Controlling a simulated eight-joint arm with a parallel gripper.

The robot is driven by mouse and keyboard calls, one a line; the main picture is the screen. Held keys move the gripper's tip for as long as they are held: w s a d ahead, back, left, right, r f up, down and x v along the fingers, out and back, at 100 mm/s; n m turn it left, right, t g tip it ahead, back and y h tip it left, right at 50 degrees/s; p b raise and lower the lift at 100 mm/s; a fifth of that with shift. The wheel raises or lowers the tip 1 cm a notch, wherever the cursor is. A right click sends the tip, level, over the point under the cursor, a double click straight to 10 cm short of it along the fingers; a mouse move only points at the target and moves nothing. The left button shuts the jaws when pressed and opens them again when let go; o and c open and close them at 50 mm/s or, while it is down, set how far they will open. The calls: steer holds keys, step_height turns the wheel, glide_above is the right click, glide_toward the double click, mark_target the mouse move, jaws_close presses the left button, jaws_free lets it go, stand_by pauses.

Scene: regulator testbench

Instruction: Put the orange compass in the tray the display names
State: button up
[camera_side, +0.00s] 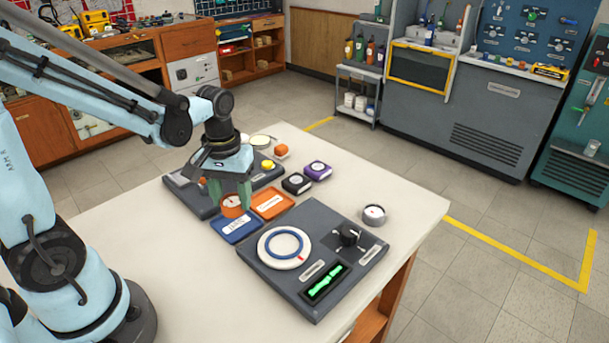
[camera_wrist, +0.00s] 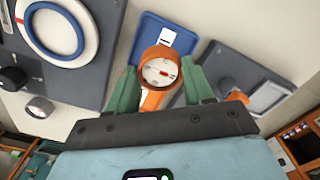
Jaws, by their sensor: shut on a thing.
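My gripper (camera_side: 230,192) has green fingers closed on the orange compass (camera_side: 232,206), which has a white round face. The wrist view shows the compass (camera_wrist: 160,71) between the two fingers (camera_wrist: 162,84). In the side view they are at the back edge of the blue tray (camera_side: 236,229); I cannot tell whether the compass touches anything. The blue tray (camera_wrist: 157,30) also lies behind the compass in the wrist view. An orange tray (camera_side: 273,206) sits just right of the blue one, both with white labels. The display (camera_side: 325,284) shows bright green markings that I cannot read.
The dark console with a blue-ringed dial (camera_side: 285,247) and black knob (camera_side: 350,235) fills the table's front. A grey round gauge (camera_side: 374,214) stands right of it.

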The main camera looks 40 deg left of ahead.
mark_target(232, 199)
steer(key=shift+a+f, duration=0.1)
steer(key=shift+f, duration=1.95)
steer(key=shift+f, duration=0.1)
steer(key=o, duration=1.1)
steer(key=shift+c, duration=0.2)
step_height(232, 199, up, 12)
steer(key=shift+r, duration=0.1)
steer(key=shift+s+d+r+m+t, duration=0.1)
steer(key=shift+s+d+m+t, duration=0.05)
steer(key=shift+d+m+t, duration=0.45)
steer(key=d+m+t, duration=0.2)
steer(key=t, duration=0.1)
steer(key=d+m+t, duration=0.2)
steer(key=m+t, duration=0.1)
steer(key=shift+s+m, duration=0.2)
steer(key=shift+m, duration=0.1)
